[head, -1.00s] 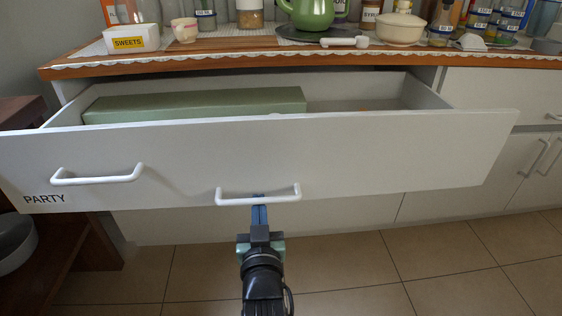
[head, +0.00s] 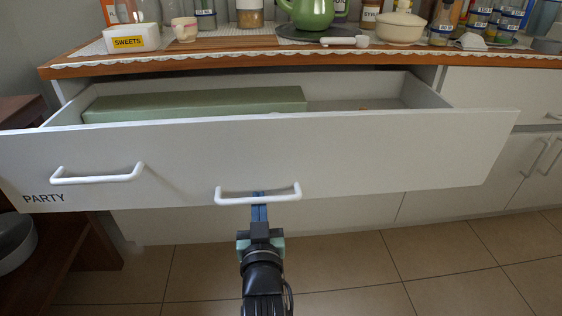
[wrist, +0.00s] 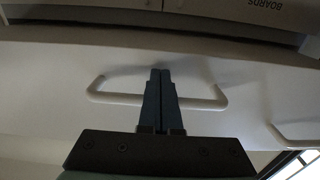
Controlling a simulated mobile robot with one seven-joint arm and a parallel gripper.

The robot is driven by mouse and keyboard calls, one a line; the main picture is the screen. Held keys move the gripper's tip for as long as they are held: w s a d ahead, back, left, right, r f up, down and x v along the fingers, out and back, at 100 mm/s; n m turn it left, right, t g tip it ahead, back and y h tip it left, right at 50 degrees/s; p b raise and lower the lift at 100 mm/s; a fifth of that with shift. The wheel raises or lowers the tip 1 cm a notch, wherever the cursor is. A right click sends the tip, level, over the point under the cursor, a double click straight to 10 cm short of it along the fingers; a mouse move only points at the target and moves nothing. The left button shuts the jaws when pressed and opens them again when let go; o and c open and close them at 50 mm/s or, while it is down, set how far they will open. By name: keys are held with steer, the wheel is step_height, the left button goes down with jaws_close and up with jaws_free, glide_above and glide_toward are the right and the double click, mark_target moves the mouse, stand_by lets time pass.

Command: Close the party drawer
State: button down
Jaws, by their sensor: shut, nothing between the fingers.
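The white party drawer (head: 330,160) is pulled out from under the counter, with "PARTY" lettered at its lower left. It has a left handle (head: 97,177) and a right handle (head: 257,196). A long green box (head: 195,103) lies inside. My gripper (head: 259,199) is shut and empty at the right handle, pointing toward the drawer front. In the wrist view, the shut fingers (wrist: 160,80) overlap the middle of the white handle (wrist: 205,103). I cannot tell whether the fingertips touch the drawer front.
The wooden counter (head: 200,62) above holds a sweets box (head: 130,40), a green kettle (head: 310,14), a cream pot (head: 400,28) and several jars. A dark wooden stand (head: 60,265) is at the lower left. Tiled floor (head: 440,255) lies open at the right.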

steer(key=shift+w, duration=0.65)
steer(key=shift+w+b, duration=0.1)
steer(key=shift+b, duration=0.2)
